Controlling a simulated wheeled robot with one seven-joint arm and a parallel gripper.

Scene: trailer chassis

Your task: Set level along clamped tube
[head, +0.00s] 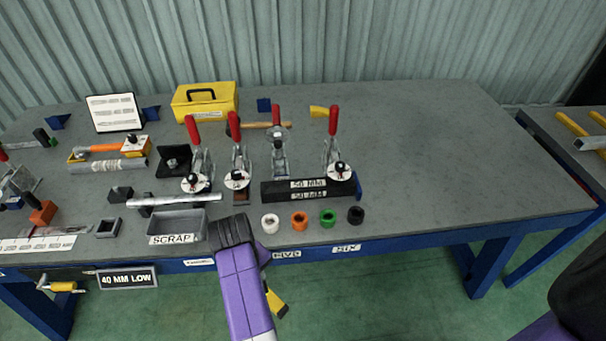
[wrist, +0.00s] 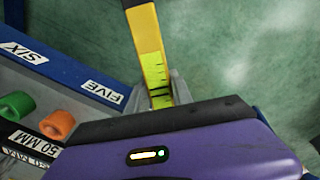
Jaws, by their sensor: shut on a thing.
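My gripper (wrist: 157,98) is shut on the yellow level (wrist: 148,45) in the wrist view. A yellow-green vial with black marks shows on the level. In the head view the level (head: 277,303) shows beside my purple arm, over the floor in front of the bench; my arm hides part of it. The silver tube (head: 172,200) lies along the bench left of my arm, behind the scrap tray. A toggle clamp (head: 196,165) with a red handle stands at its right part; I cannot tell how firmly it presses. The level is apart from the tube.
The scrap tray (head: 176,222) stands in front of the tube. A black 50 MM block (head: 310,190) lies under more clamps. Several coloured rings, including an orange one (head: 299,220), sit near the front edge. The right side of the bench (head: 450,150) is clear.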

